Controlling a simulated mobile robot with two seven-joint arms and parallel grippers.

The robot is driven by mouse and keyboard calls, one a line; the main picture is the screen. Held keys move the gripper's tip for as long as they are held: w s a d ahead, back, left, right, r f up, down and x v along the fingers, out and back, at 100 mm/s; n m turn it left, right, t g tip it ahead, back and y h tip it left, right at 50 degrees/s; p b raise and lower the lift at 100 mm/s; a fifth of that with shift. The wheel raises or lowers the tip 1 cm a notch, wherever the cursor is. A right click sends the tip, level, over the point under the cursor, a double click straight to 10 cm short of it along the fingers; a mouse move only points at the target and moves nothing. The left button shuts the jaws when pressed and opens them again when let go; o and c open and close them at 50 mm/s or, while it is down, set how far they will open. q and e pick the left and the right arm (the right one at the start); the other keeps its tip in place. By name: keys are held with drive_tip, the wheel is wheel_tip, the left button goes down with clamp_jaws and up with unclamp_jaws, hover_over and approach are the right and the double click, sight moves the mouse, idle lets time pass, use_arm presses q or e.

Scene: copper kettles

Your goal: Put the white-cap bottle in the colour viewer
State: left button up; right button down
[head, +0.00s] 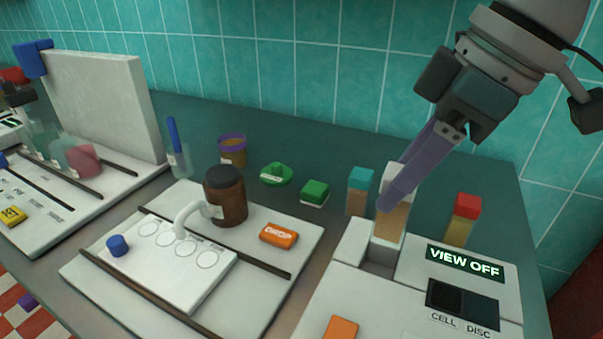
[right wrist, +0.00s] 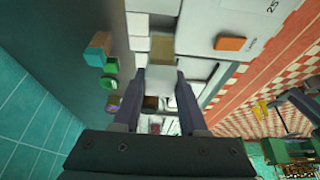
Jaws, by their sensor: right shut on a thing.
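The white-cap bottle (head: 390,232) is a square amber cell with a white cap (head: 393,172). My right gripper (head: 390,200) is shut on it and holds it upright at the colour viewer (head: 345,285). Its lower end is at the square well (head: 380,262) in the viewer's top; I cannot tell how far inside it is. In the right wrist view the white cap (right wrist: 187,98) lies between the fingers. The viewer's display reads VIEW OFF.
A teal-cap bottle (head: 360,190) and a red-cap bottle (head: 462,220) stand close on either side. A green-cap item (head: 314,193) and a brown jar (head: 227,200) stand farther left. An orange button (head: 341,328) is on the viewer's front.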

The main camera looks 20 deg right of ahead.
sight(390, 231)
wheel_tip(390, 231, down, 8)
drive_tip(key=shift+f+b, duration=0.1)
drive_tip(key=shift+b, duration=0.45)
drive_tip(key=shift+c, duration=2.2)
unclamp_jaws()
drive_tip(key=shift+f, duration=0.1)
drive_tip(key=shift+r, duration=0.4)
drive_tip(key=p+v, duration=0.2)
drive_tip(key=v, duration=0.9)
drive_tip(key=shift+r, duration=0.2)
drive_tip(key=shift+s+d, duration=0.1)
drive_tip(key=shift+d, duration=0.05)
